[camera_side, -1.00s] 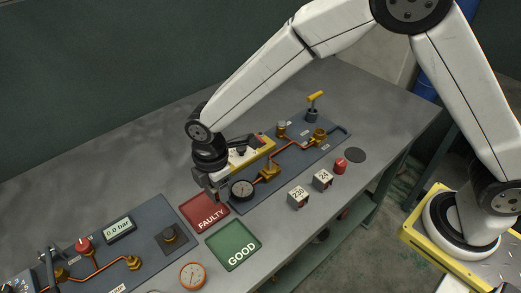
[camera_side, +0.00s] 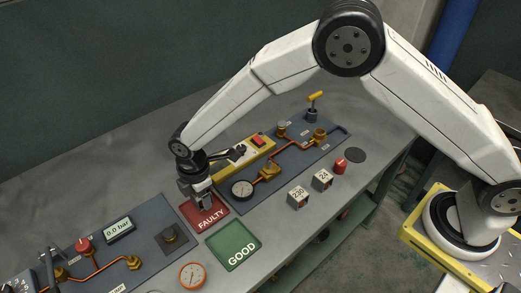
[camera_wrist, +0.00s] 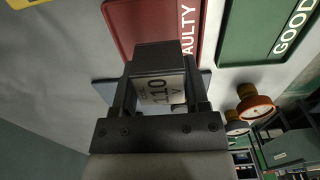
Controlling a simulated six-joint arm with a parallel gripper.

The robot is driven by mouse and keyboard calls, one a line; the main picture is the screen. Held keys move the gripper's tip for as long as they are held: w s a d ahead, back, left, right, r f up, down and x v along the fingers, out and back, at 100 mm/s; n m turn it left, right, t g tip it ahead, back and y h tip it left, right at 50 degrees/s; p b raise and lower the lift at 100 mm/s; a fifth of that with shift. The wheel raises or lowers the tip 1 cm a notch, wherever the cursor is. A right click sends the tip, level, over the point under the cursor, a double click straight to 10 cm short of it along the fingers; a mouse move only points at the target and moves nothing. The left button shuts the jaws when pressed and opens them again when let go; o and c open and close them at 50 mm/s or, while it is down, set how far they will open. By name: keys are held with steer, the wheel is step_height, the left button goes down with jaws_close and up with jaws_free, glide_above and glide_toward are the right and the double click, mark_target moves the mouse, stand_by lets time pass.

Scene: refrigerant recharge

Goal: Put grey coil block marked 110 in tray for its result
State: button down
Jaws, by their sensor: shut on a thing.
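My gripper (camera_side: 200,200) is shut on the grey coil block marked 110 (camera_wrist: 158,75), whose label faces the wrist camera. The block shows between the two fingers in the wrist view. In the side view my gripper is over the red FAULTY tray (camera_side: 215,222) and hides part of it and the block. The red tray also shows behind the block in the wrist view (camera_wrist: 125,25). I cannot tell whether the block touches the tray. The green GOOD tray (camera_side: 232,245) lies beside it, to the lower right, and is empty.
Coil blocks marked 230 (camera_side: 298,197) and 24 (camera_side: 322,180) stand to the right, near a red cylinder (camera_side: 339,166). A panel with a dark gauge (camera_side: 242,189) and copper pipes lies behind. Another panel with a 0.0 bar display (camera_side: 119,231) is at the left. An orange gauge (camera_side: 192,275) lies in front.

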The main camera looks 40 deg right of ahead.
steer(key=shift+f, duration=1.6)
steer(key=shift+f, duration=0.15)
steer(key=shift+c, duration=0.4)
jaws_free()
step_height(320, 180, up, 12)
steer(key=shift+r, duration=0.15)
